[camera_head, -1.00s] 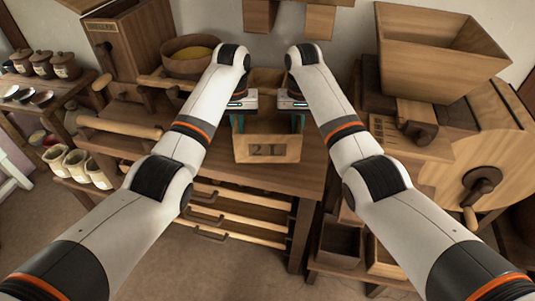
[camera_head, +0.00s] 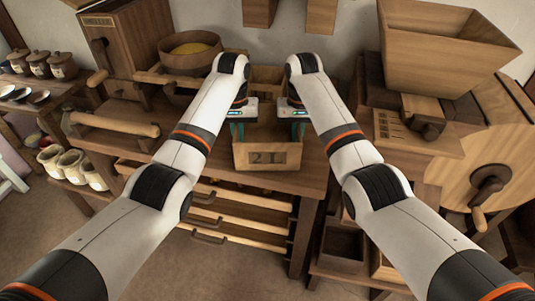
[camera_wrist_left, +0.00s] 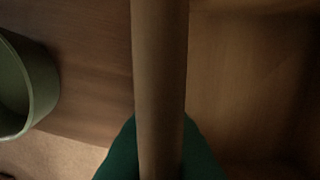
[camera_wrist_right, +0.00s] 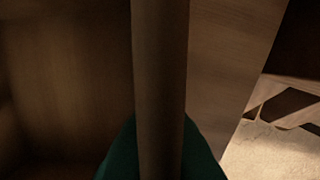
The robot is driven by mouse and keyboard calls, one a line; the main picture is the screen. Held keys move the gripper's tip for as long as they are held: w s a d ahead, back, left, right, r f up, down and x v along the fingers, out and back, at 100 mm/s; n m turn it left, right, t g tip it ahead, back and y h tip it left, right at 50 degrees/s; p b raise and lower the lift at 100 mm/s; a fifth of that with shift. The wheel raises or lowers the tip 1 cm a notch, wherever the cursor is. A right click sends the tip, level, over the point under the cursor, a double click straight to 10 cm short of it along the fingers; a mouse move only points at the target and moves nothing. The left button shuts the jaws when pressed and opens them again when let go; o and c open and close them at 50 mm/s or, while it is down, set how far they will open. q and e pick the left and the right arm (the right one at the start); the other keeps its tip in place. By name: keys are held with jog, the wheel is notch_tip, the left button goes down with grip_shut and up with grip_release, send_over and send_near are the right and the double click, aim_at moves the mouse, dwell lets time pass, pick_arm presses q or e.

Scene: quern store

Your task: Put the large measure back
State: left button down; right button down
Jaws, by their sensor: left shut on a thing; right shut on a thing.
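The large measure is a wooden open box (camera_head: 267,157) marked "2 L" on its front, at the middle of the head view on or just above the wooden bench. My left gripper (camera_head: 237,128) is shut on its left wall; that wall's rim (camera_wrist_left: 160,80) runs between the green fingers in the left wrist view. My right gripper (camera_head: 298,128) is shut on its right wall, whose rim (camera_wrist_right: 160,80) shows in the right wrist view. The box looks upright and its inside looks empty where visible. Its underside is hidden, so I cannot tell whether it touches the bench.
A wooden bowl of yellow grain (camera_head: 190,52) stands behind left. A hopper (camera_head: 440,50) and a cranked wooden machine (camera_head: 490,150) stand right. A round green vessel (camera_wrist_left: 25,85) is left of the box. Drawers (camera_head: 235,225) lie below. Bare bench (camera_head: 300,182) shows in front.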

pick_arm(q)
jog(key=shift+a+f, duration=0.15)
jog(key=shift+f, duration=0.3)
pick_arm(e)
jog(key=shift+d+f, duration=0.2)
jog(key=shift+f, duration=0.25)
pick_arm(q)
jog(key=c, duration=1.8)
grip_release()
jog(key=shift+r, duration=0.2)
pick_arm(e)
jog(key=c, duration=1.8)
grip_release()
jog(key=shift+r, duration=0.2)
pick_arm(q)
jog(key=shift+o, duration=1.2)
pick_arm(e)
jog(key=shift+o, duration=1.2)
jog(key=shift+a, duration=0.1)
pick_arm(q)
jog(key=shift+r, duration=0.1)
notch_tip(320, 180, up, 11)
jog(key=shift+w+r, duration=0.1)
pick_arm(e)
jog(key=shift+a, duration=0.1)
pick_arm(q)
jog(key=shift+r, duration=0.3)
pick_arm(e)
jog(key=shift+r, duration=0.1)
